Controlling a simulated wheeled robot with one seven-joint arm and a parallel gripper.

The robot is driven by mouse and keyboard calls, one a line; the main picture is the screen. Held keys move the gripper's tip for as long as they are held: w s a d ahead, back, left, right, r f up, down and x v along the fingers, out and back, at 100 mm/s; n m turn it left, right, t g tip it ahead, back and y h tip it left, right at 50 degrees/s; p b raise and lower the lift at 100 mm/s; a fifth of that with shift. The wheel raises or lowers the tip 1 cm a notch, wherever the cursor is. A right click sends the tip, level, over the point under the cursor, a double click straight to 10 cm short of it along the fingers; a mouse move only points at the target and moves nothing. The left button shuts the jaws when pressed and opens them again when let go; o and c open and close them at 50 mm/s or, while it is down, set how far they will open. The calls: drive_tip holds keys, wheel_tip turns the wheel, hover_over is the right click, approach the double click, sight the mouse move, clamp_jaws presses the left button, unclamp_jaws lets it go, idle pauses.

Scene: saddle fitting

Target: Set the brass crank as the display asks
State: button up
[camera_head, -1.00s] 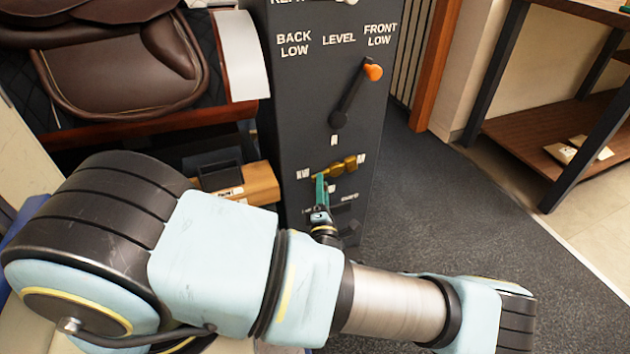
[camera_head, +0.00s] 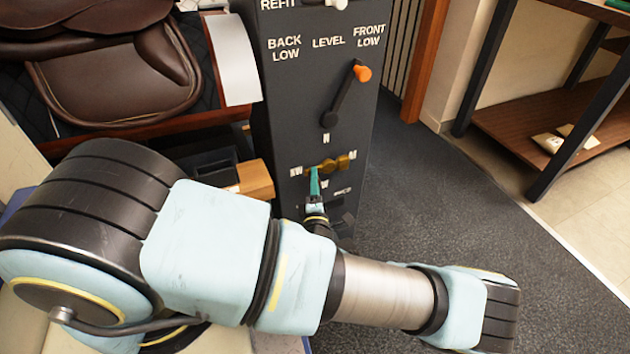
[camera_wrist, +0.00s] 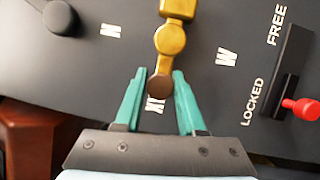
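The brass crank (camera_head: 342,160) is on the lower part of a dark panel. In the wrist view the brass crank (camera_wrist: 170,42) runs from the top edge down to a brown end knob (camera_wrist: 160,85). The knob lies between the teal fingertips of my gripper (camera_wrist: 157,75). The fingers are apart, with a gap at the left; whether the right finger touches is unclear. The crank's end points at a label partly hidden behind the knob. In the head view my gripper (camera_head: 314,172) is at the crank's left end. No display reading is legible.
Above the crank is a black lever with an orange knob (camera_head: 362,73), tilted toward FRONT LOW. A red-knobbed slider (camera_wrist: 302,108) sits beside LOCKED and FREE labels. A brown saddle (camera_head: 115,75) is at the left. A wooden shelf (camera_head: 540,120) stands at the right; the floor between is clear.

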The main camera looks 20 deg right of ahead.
drive_tip(key=o, duration=0.4)
drive_tip(key=v, duration=1)
drive_tip(key=shift+s, duration=0.4)
drive_tip(key=shift+s+a, duration=0.1)
